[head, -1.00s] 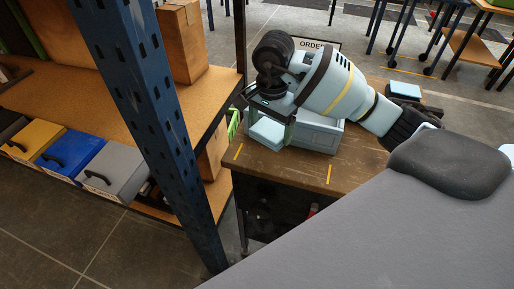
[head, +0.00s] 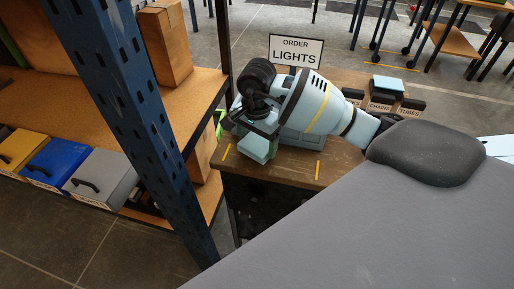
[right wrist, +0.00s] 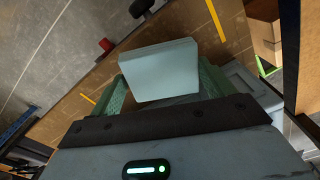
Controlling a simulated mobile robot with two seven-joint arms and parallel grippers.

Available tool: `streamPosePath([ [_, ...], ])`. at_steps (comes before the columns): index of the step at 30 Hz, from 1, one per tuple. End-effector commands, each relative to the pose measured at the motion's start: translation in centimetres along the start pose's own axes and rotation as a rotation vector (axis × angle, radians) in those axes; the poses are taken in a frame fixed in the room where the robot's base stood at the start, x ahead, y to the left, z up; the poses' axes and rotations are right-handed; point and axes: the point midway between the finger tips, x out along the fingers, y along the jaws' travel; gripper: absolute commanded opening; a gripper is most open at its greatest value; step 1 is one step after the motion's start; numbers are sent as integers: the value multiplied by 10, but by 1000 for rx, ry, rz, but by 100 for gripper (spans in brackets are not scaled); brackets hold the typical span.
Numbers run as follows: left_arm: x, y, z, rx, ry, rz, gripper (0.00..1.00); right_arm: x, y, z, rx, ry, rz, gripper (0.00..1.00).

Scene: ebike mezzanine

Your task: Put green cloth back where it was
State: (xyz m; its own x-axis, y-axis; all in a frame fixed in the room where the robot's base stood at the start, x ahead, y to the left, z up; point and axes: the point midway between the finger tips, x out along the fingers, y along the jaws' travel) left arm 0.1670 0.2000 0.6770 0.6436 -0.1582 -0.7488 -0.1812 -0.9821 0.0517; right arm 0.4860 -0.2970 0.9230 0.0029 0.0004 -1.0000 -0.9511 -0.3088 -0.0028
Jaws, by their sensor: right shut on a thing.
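My right gripper (head: 258,139) is shut on a pale green-blue folded cloth (head: 254,149), a flat block shape. In the right wrist view the cloth (right wrist: 158,70) sits between the two greenish fingers (right wrist: 165,88). In the head view the cloth is over the front left part of the brown table (head: 275,170), beside a grey-blue bin (head: 303,143). I cannot tell whether the cloth touches the table. My left gripper is not in view.
An ORDER LIGHTS sign (head: 296,50) stands behind the gripper. Dark bins marked CHAINS (head: 381,100) and TUBES (head: 410,107) stand at the table's back right; a light blue item (head: 388,84) lies on top. A blue rack post (head: 130,110) rises left of the table.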

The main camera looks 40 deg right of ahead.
Motion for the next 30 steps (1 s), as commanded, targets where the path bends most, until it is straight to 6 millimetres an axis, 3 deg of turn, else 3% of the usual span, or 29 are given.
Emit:
streamPosePath([
  [6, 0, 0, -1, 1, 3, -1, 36, 28, 0, 0, 1, -1, 2, 60],
  [18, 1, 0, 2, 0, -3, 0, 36, 35, 0, 0, 0, 1, 2, 60],
  [19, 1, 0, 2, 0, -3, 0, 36, 35, 0, 0, 0, 1, 2, 82],
  [23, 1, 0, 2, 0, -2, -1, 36, 34, 0, 0, 0, 1, 0, 99],
  [30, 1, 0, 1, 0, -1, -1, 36, 33, 0, 0, 0, 0, 0, 100],
])
